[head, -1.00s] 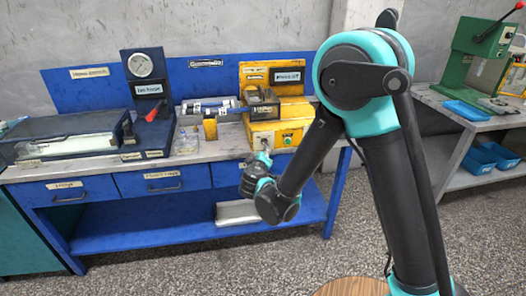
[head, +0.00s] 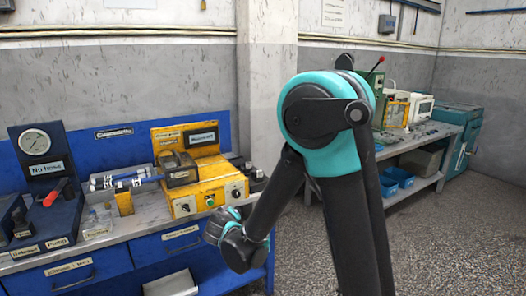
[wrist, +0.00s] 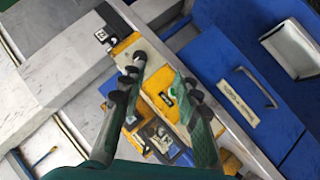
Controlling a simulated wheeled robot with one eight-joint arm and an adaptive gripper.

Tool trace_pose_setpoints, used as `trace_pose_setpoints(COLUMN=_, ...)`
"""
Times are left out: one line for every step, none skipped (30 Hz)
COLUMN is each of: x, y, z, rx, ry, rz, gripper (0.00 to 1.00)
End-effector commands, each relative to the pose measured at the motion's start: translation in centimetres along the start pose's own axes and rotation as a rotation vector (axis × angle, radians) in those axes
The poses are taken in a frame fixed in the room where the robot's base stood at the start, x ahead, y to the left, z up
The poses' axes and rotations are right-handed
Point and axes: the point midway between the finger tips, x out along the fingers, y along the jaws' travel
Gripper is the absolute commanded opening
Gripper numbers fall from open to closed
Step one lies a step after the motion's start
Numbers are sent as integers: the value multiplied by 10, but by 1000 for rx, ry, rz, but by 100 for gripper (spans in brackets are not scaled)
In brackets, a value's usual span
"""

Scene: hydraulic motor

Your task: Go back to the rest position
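My arm stands folded in the middle of the head view, with its wrist end (head: 230,232) low in front of the right part of the blue workbench (head: 140,250). The fingertips are hard to make out there. In the wrist view my gripper (wrist: 160,68) has its two dark fingers spread apart, with nothing between them. The yellow motor unit (head: 210,185) on the bench top is behind that space, apart from the fingers; it also shows in the wrist view (wrist: 158,80).
A blue stand with a pressure gauge (head: 36,140) and a red lever (head: 55,190) is at the left of the bench. Another bench (head: 425,143) with blue bins (head: 400,175) stands at the right. Open speckled floor (head: 455,230) lies at the lower right.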

Motion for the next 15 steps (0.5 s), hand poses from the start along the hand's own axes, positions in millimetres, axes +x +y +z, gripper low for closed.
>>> trace_pose_setpoints(x=1, y=27, z=26, rx=37, ry=-63, rz=2, gripper=32)
trace_pose_setpoints(x=1, y=39, z=40, rx=58, ry=-98, rz=-2, gripper=32)
trace_pose_setpoints(x=0, y=55, z=59, rx=87, ry=-144, rz=-9, gripper=32)
trace_pose_setpoints(x=-2, y=66, z=74, rx=109, ry=-178, rz=-14, gripper=32)
trace_pose_setpoints(x=-5, y=76, z=88, rx=132, ry=-210, rz=-20, gripper=32)
trace_pose_setpoints(x=-10, y=88, z=107, rx=163, ry=-252, rz=-28, gripper=32)
trace_pose_setpoints(x=-14, y=96, z=122, rx=187, ry=-284, rz=-34, gripper=32)
trace_pose_setpoints(x=-18, y=104, z=136, rx=210, ry=-313, rz=-42, gripper=32)
trace_pose_setpoints(x=-25, y=113, z=154, rx=244, ry=-351, rz=-52, gripper=32)
trace_pose_setpoints(x=-31, y=119, z=168, rx=268, ry=-380, rz=-61, gripper=32)
trace_pose_setpoints(x=-37, y=124, z=181, rx=295, ry=-407, rz=-69, gripper=32)
trace_pose_setpoints(x=-46, y=129, z=198, rx=329, ry=-440, rz=-82, gripper=32)
trace_pose_setpoints(x=-52, y=133, z=211, rx=356, ry=-465, rz=-92, gripper=32)
trace_pose_setpoints(x=-60, y=136, z=224, rx=383, ry=-488, rz=-102, gripper=32)
trace_pose_setpoints(x=-70, y=138, z=239, rx=420, ry=-516, rz=-116, gripper=32)
